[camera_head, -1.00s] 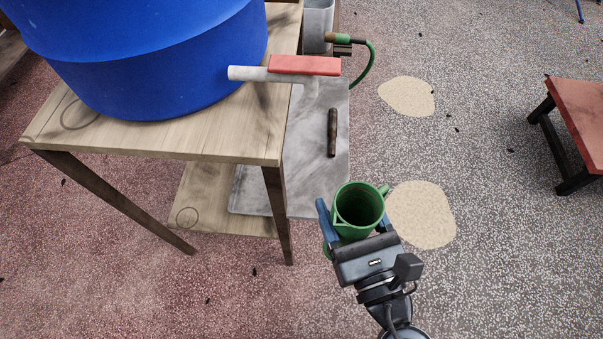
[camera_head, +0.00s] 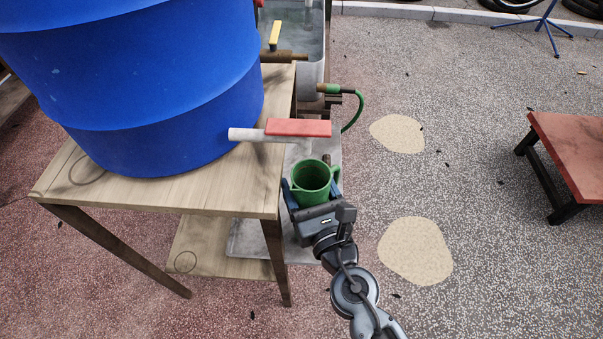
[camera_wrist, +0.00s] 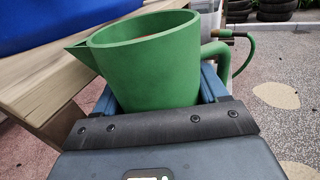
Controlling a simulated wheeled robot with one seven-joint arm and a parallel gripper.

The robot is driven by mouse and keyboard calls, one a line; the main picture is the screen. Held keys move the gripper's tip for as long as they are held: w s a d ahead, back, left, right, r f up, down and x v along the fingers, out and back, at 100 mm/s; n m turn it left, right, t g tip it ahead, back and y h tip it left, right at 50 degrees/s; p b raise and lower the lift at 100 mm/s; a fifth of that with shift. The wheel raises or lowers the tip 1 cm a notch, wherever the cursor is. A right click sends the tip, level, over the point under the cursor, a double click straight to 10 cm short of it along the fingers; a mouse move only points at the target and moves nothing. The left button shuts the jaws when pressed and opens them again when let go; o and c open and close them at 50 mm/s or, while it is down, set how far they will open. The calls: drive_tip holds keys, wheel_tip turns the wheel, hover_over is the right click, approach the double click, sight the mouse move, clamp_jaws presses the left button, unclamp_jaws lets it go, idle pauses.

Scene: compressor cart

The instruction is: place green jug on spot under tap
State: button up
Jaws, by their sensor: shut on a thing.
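The green jug (camera_head: 312,178) is upright between the blue fingers of my gripper (camera_head: 313,193), which is shut on it. In the wrist view the jug (camera_wrist: 150,62) fills the middle, its spout to the left and its handle to the right. The jug is in front of and a little right of the tap in the head view. The spot under the tap is not clearly seen; a grey sheet (camera_head: 245,240) lies below.
The barrel stands on a wooden table (camera_head: 200,197), close to the left of my gripper. Behind are a brass tap with a yellow lever (camera_head: 274,36), a grey tank (camera_head: 312,60) and a green hose (camera_head: 355,112). A red stool (camera_head: 570,150) stands far right.

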sight(305, 185)
drive_tip(key=shift+w+a+r, duration=0.1)
drive_tip(key=shift+w+a, duration=0.05)
drive_tip(key=shift+w, duration=0.25)
drive_tip(key=x, duration=0.2)
drive_tip(key=shift+w+a, duration=0.15)
drive_tip(key=shift+w, duration=0.15)
drive_tip(key=shift+s+f+b, duration=0.1)
drive_tip(key=shift+f+b, duration=0.55)
drive_tip(key=shift+f, duration=0.2)
drive_tip(key=shift+f, duration=0.15)
drive_tip(key=o, duration=1.4)
drive_tip(key=shift+s+r, duration=0.1)
drive_tip(key=shift+r, duration=0.1)
